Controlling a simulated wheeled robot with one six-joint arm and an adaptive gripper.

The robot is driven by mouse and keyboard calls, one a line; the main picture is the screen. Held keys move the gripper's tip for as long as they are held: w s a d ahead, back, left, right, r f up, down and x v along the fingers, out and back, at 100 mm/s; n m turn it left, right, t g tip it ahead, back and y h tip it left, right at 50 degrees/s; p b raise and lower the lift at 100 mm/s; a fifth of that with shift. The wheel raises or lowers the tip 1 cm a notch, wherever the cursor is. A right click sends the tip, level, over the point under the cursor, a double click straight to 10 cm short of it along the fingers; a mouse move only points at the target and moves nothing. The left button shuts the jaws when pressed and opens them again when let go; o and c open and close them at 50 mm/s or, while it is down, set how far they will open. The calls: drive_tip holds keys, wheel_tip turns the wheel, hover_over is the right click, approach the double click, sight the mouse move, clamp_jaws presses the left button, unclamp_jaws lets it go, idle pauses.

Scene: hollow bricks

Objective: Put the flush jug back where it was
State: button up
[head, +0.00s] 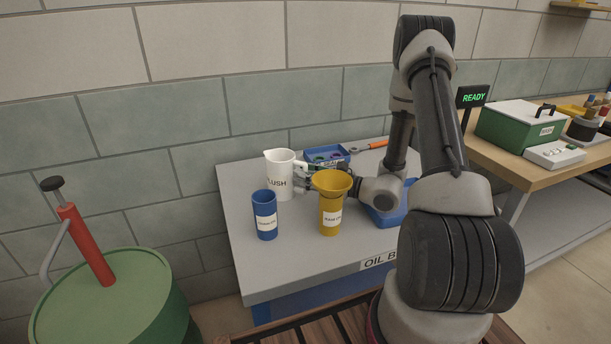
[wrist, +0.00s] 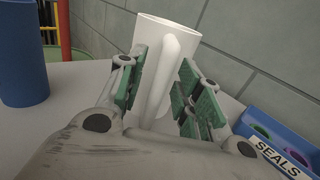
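The flush jug (head: 281,174) is white, with a spout and dark lettering. It stands upright at the back left of the grey table, and I cannot tell whether its base touches the top. My gripper (head: 312,174) is at its right side, partly hidden behind the yellow funnel. In the wrist view the jug (wrist: 183,42) fills the top middle. Its handle runs between the green finger pads of my gripper (wrist: 160,88).
A blue labelled cup (head: 265,215) stands just in front of the jug. A yellow container with a funnel top (head: 331,203) stands to its right. A blue seals bin (wrist: 262,150) and an orange-handled tool (head: 372,145) lie behind. The table's front left is clear.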

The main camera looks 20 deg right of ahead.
drive_tip(key=shift+s+d+r, duration=0.1)
drive_tip(key=shift+d+r, duration=0.05)
drive_tip(key=v, duration=1.1)
drive_tip(key=shift+s+d, duration=0.15)
drive_tip(key=shift+s, duration=0.1)
drive_tip(key=shift+d, duration=0.1)
